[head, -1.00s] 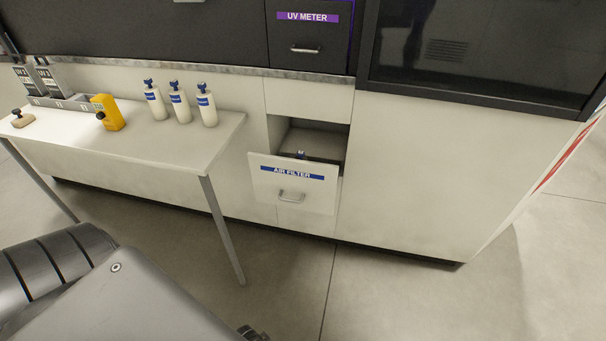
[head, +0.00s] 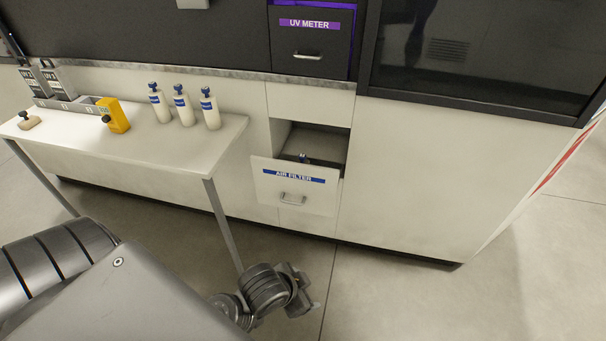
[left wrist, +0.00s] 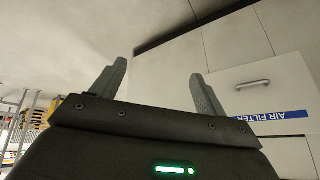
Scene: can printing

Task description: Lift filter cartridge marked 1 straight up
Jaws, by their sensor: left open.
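Three white cartridges with blue tops and blue labels stand upright on the table: a left one (head: 160,106), a middle one (head: 183,108) and a right one (head: 211,112). The numbers are too small to read, so I cannot tell which is marked 1. My left gripper (head: 308,304) is low in front of the drawer, apart from it and from the cartridges. In the left wrist view its fingers (left wrist: 158,76) are spread and empty. My right gripper is not in view.
The white table (head: 165,152) stands left of the drawer, with a leg near my arm. It also holds a yellow device (head: 116,116), a grey rack (head: 75,104) and a stamp-like item (head: 29,122). The UV METER drawer (head: 309,40) is above. Floor at right is clear.

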